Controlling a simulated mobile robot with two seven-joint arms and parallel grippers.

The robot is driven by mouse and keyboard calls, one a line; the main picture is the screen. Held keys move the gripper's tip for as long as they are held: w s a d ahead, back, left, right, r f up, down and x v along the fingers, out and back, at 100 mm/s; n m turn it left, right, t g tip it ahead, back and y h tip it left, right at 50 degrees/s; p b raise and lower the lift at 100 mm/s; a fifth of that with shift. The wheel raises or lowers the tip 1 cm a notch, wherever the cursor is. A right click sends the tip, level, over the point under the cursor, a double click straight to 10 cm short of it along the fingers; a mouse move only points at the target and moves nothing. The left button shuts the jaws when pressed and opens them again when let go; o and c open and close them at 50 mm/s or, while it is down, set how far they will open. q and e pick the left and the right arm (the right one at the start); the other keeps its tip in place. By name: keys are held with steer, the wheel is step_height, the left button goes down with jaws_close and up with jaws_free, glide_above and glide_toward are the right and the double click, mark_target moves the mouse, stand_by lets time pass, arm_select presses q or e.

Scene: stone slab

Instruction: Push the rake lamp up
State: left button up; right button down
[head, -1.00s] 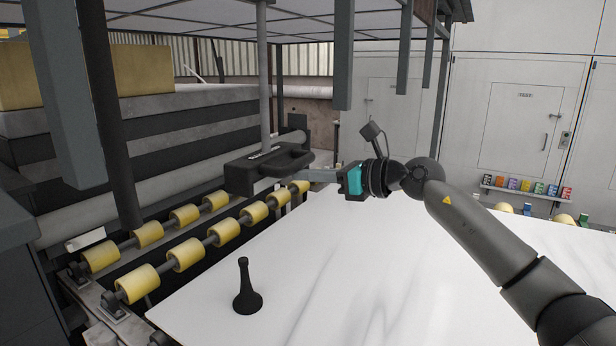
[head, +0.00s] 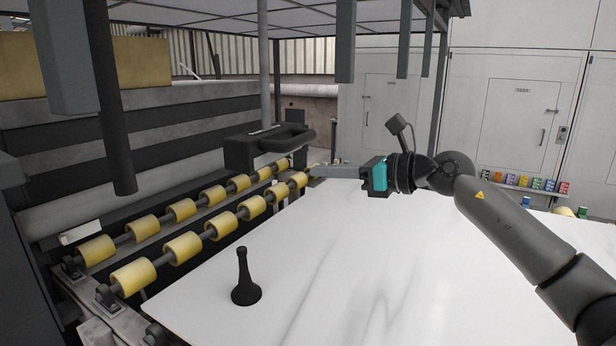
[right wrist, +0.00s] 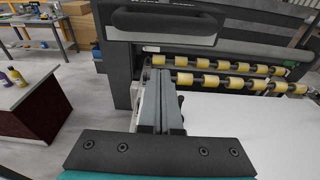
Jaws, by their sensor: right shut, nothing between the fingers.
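The rake lamp, which I take to be the dark box with a looped handle (head: 268,148), hangs on a vertical pole above the yellow rollers. In the right wrist view the lamp (right wrist: 165,24) spans the top, beyond the fingertips. My right gripper (head: 318,170) is shut and empty. It points left, just right of and below the lamp's handle, with a small gap showing in the head view. The fingers also show in the right wrist view (right wrist: 160,78). My left gripper is not in view.
A white stone slab (head: 350,260) lies below my right arm. A black cone-shaped stand (head: 245,282) is on its near left corner. Two rows of yellow rollers (head: 183,247) run along its left side. Grey posts (head: 345,40) hang from the canopy above.

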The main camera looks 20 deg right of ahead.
steer(key=b+v, duration=0.2)
steer(key=v, duration=0.3)
steer(key=shift+s+d, duration=0.2)
steer(key=shift+s, duration=0.05)
stand_by(0.3)
